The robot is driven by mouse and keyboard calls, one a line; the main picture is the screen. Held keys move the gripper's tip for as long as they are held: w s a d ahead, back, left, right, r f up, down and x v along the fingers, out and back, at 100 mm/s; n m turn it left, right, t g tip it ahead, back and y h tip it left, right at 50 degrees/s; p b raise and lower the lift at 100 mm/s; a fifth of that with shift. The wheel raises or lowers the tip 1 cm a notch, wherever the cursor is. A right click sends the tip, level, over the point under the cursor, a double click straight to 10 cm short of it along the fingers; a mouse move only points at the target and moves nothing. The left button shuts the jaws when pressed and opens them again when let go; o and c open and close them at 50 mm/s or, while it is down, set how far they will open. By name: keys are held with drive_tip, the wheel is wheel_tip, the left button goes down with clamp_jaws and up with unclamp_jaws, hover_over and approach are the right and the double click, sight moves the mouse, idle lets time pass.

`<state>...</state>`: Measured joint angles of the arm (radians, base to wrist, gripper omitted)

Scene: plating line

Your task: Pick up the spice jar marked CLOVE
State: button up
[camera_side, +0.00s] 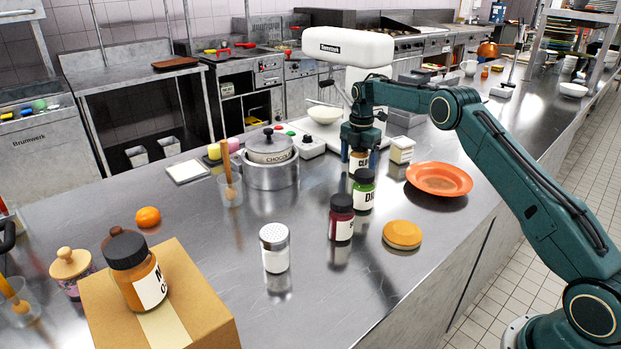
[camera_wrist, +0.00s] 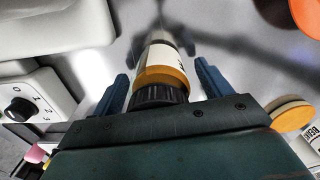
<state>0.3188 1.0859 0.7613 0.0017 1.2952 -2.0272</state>
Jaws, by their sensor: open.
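A jar with orange-brown contents, a white label and a black lid stands on the steel counter under my gripper; its label shows in the side view (camera_side: 358,161), starting with what looks like "C". The rest of the word is hidden or unreadable. My gripper (camera_side: 361,146) points down over this jar. In the wrist view the jar (camera_wrist: 164,75) lies between the two blue fingers of my gripper (camera_wrist: 161,82), with a gap on each side. The gripper is open and holds nothing.
An orange plate (camera_side: 439,178) is at right, a small cream-coloured tub (camera_side: 402,150) beside the gripper. A white machine (camera_side: 347,47) stands behind. The counter's front middle is fairly clear.

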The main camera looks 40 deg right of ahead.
idle(0.3)
drive_tip(key=c, duration=1.2)
drive_tip(key=shift+r, duration=0.1)
drive_tip(key=shift+r, duration=4.95)
